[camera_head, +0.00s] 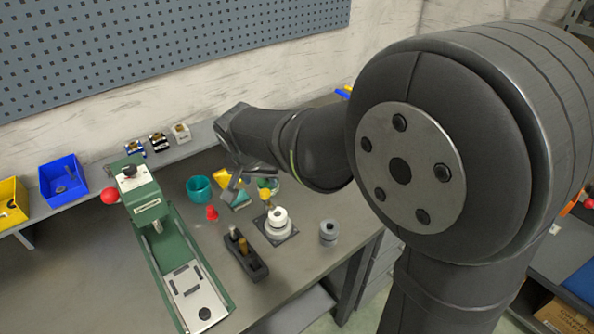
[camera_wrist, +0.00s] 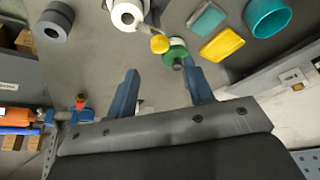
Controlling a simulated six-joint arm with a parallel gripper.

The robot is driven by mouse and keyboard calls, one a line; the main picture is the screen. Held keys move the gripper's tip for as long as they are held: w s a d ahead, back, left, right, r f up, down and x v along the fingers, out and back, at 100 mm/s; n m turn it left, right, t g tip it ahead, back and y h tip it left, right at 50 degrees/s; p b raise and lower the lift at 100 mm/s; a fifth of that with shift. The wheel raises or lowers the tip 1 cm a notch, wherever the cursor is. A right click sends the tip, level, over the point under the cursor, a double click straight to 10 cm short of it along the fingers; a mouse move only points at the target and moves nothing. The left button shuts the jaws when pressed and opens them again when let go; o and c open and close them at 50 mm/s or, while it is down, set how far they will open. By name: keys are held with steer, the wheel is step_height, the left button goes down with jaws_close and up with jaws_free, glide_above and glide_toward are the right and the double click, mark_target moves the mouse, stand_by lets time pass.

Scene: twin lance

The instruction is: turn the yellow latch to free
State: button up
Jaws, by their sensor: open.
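The yellow latch (camera_wrist: 159,44) shows as a small rounded yellow end beside a white ringed fixture (camera_wrist: 127,14) in the wrist view. In the head view the latch (camera_head: 265,194) stands just behind the white fixture (camera_head: 278,220), which sits on a dark square base. My gripper (camera_wrist: 160,67) is open, its two blue-grey fingers apart with nothing between them. In the wrist view the latch and a green round part (camera_wrist: 175,53) appear beyond the gap between the fingertips. In the head view my gripper (camera_head: 240,183) is partly hidden by my arm. I cannot tell the latch's exact angle.
A yellow block (camera_wrist: 222,46), a teal block (camera_wrist: 206,19) and a teal cup (camera_wrist: 268,17) lie close by. A red piece (camera_head: 211,213), a dark holder with pegs (camera_head: 246,254), a grey cylinder (camera_head: 328,232) and a green press (camera_head: 165,240) stand on the bench.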

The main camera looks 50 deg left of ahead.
mark_target(265, 192)
steer(key=x, duration=0.7)
steer(key=c, duration=1)
